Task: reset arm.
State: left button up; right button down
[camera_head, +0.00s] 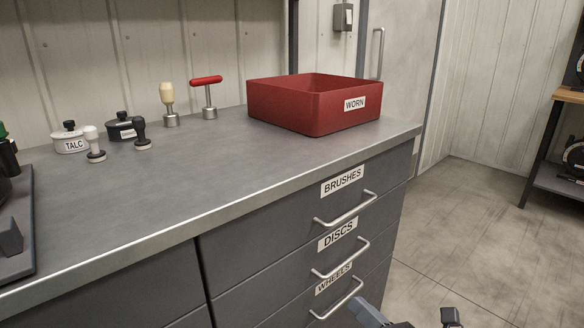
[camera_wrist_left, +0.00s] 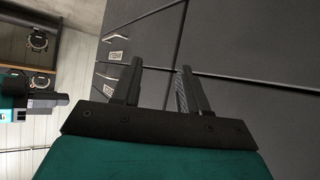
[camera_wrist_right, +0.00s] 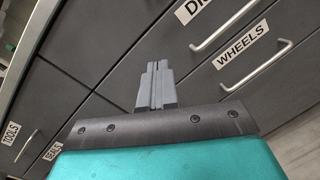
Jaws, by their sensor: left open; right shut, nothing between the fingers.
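My right gripper (camera_head: 366,312) shows at the bottom edge of the head view, low in front of the drawer labelled WHEELS (camera_head: 330,284). In the right wrist view its fingers (camera_wrist_right: 157,68) are together with nothing between them, apart from the WHEELS handle (camera_wrist_right: 254,74). My left gripper (camera_wrist_left: 159,72) shows in its own wrist view, with its two fingers apart and nothing between them. It faces the dark drawer fronts (camera_wrist_left: 225,40); I cannot tell how far off they are. I cannot make out the left gripper in the head view.
The grey counter (camera_head: 200,185) holds a red WORN bin (camera_head: 300,108), a red T-handled tool (camera_head: 207,95), a cream-handled tool (camera_head: 168,103) and a TALC pot (camera_head: 70,140). The drawers look closed, with protruding handles (camera_head: 345,210). Open floor (camera_head: 480,230) lies to the right.

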jog(key=s+f+m+g+h, duration=0.25)
jog(key=s+f+m, duration=0.3)
jog(key=m, duration=0.95)
jog(key=s+f+m+g+h, duration=0.1)
jog(key=s+f+m+h, duration=0.4)
jog(key=m, duration=1.1)
pick_arm(q)
jog(key=s+a+r+y+p, duration=0.1)
jog(key=a+r+p, duration=0.3)
jog(key=r+p, duration=0.9)
jog(key=s+p, duration=0.1)
jog(key=p, duration=0.6)
jog(key=shift+r, duration=0.35)
pick_arm(e)
jog(key=s+d+r+m, duration=0.1)
jog(key=s+d+r, duration=0.1)
jog(key=r, duration=0.5)
jog(key=s+d+r+m+g, duration=0.1)
jog(key=s+d+r, duration=0.1)
jog(key=r, duration=0.5)
jog(key=shift+s, duration=0.2)
pick_arm(q)
jog(key=shift+s+a, duration=0.1)
pick_arm(e)
jog(key=shift+d+r, duration=0.1)
